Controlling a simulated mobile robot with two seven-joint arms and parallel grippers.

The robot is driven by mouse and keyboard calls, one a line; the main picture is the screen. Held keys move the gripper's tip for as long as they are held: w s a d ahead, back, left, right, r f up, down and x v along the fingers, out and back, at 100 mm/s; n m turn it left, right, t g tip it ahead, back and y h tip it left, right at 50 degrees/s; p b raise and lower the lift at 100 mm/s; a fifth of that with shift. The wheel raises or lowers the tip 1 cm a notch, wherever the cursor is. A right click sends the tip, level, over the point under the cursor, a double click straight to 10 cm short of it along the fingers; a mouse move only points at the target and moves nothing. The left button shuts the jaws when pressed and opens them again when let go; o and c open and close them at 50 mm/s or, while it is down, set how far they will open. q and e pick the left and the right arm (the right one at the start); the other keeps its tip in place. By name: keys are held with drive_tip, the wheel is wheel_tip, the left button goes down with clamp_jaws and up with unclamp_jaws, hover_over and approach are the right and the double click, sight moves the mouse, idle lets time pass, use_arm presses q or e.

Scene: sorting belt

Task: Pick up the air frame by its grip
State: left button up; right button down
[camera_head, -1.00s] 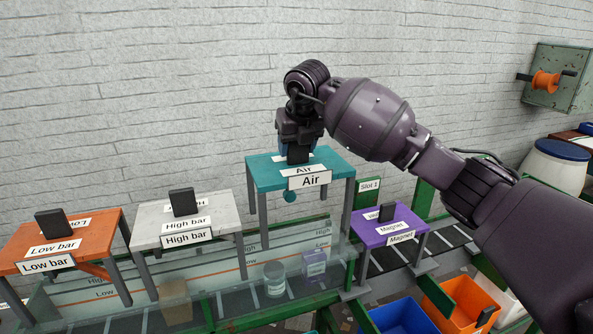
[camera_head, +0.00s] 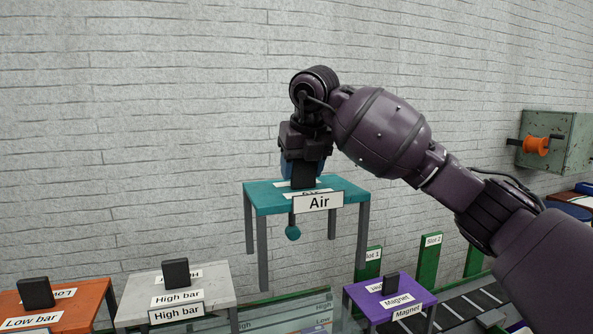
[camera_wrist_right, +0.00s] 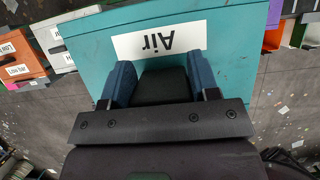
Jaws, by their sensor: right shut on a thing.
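The air frame (camera_head: 265,197) is a teal table-like frame with grey legs, a white "Air" label and a teal ball hanging under it. Its grip is a black block (camera_head: 303,175) on top. My right gripper (camera_head: 302,170) is shut on that grip from above. In the right wrist view, the two blue fingers (camera_wrist_right: 158,85) sit on either side of the black grip, and the teal top (camera_wrist_right: 225,50) fills the middle. The frame hangs level, its legs clear above the belt. My left gripper is not in view.
The orange Low bar frame (camera_head: 75,312) and white High bar frame (camera_head: 210,282) stand at lower left. The purple Magnet frame (camera_head: 372,294) stands at lower right, near the green Slot 1 post (camera_head: 372,262). A grey wall (camera_head: 150,100) is behind.

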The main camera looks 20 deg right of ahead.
approach(303, 211)
wheel_tip(303, 211, down, 4)
drive_tip(key=d, duration=0.3)
drive_tip(key=shift+s+r, duration=0.2)
drive_tip(key=shift+s, duration=0.05)
drive_tip(key=shift+w, duration=0.1)
